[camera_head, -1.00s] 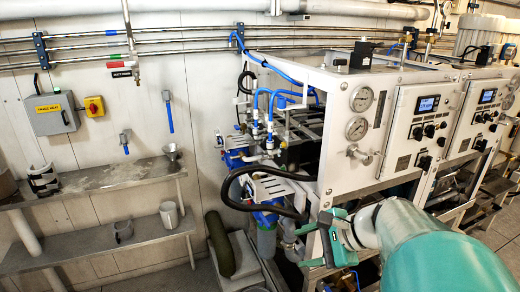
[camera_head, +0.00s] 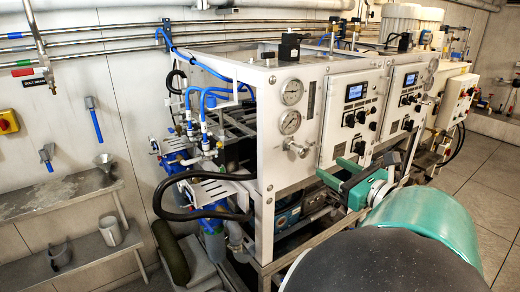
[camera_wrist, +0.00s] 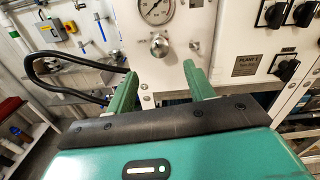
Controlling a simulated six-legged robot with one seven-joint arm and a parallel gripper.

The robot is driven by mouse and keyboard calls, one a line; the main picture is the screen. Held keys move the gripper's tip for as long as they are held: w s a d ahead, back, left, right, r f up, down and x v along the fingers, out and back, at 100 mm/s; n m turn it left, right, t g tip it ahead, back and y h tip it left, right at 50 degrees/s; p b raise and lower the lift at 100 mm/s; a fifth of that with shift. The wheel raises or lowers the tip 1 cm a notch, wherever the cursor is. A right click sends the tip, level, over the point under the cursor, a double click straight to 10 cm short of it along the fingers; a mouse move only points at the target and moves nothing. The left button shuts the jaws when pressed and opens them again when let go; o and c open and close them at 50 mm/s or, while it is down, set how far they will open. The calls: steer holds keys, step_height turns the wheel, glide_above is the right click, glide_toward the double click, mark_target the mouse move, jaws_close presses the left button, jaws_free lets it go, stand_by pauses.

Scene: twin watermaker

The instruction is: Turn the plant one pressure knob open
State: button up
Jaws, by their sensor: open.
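The silver pressure knob (camera_head: 297,148) sticks out of the white front panel (camera_head: 268,150) of the nearer watermaker unit, below two round gauges. In the wrist view the knob (camera_wrist: 159,44) shows just beyond my fingertips, roughly centred between them, with a gauge (camera_wrist: 156,10) above it. A plate that appears to read "PLANT 1" (camera_wrist: 250,65) is to its right. My gripper (camera_wrist: 159,72) is open and empty, its two green fingers apart and pointing at the panel. In the head view my gripper (camera_head: 335,172) is right of and below the knob, apart from it.
Black switches (camera_head: 355,118) and a lit display (camera_head: 357,91) sit on the panel right of the knob. A thick black hose (camera_head: 200,213) loops out at the left. A wall bench (camera_head: 65,195) stands far left. Open floor (camera_head: 475,175) is at right.

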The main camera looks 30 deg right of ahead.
mark_target(305, 153)
steer(key=w, duration=0.9)
steer(key=shift+w+a, duration=0.15)
steer(key=shift+w, duration=0.15)
steer(key=c, duration=1)
steer(key=shift+n, duration=0.4)
